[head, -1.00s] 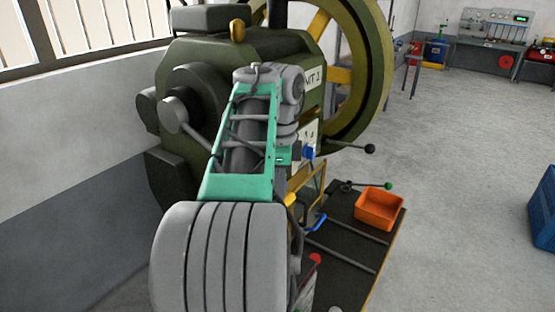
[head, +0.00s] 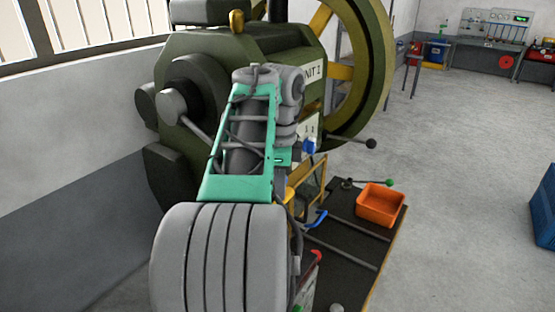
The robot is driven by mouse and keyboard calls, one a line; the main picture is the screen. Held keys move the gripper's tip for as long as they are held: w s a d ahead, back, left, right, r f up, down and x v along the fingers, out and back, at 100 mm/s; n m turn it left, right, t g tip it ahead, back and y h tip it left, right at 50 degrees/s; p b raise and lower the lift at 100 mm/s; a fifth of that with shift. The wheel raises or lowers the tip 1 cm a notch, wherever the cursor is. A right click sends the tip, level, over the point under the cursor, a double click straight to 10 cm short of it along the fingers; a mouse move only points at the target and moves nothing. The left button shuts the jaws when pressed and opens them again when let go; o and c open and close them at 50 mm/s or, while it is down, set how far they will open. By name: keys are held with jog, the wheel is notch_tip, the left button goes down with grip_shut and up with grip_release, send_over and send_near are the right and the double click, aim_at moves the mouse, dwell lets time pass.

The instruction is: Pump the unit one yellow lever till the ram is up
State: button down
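The unit one machine (head: 250,50) is a dark green body with a "UNIT 1" label (head: 313,71). My arm stands in front of it and covers much of its lower front. A yellow piece (head: 290,194) shows just right of my arm, beside a yellow frame (head: 313,178); I cannot tell whether it is the yellow lever. My gripper is not visible, hidden behind my own arm. I cannot make out the ram or its height.
A bar with a black knob (head: 371,143) juts right from the machine. Below are a blue handle (head: 317,218), a red-tipped lever (head: 317,255), a green-knobbed bar (head: 388,182) and an orange bin (head: 380,206) on a dark platform (head: 345,225). Open floor lies to the right.

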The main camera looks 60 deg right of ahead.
jog(key=shift+f, duration=0.2)
notch_tip(320, 180, down, 6)
jog(key=w+b, duration=0.2)
jog(key=b, duration=0.2)
jog(key=shift+w+d+r+b, duration=0.15)
jog(key=shift+r+b, duration=0.05)
jog(key=shift+b, duration=0.2)
jog(key=w+f+b, duration=0.2)
jog(key=f+b, duration=0.1)
jog(key=w+f+b, duration=0.1)
jog(key=f, duration=0.1)
jog(key=shift+d+b, duration=0.2)
jog(key=shift+b, duration=0.1)
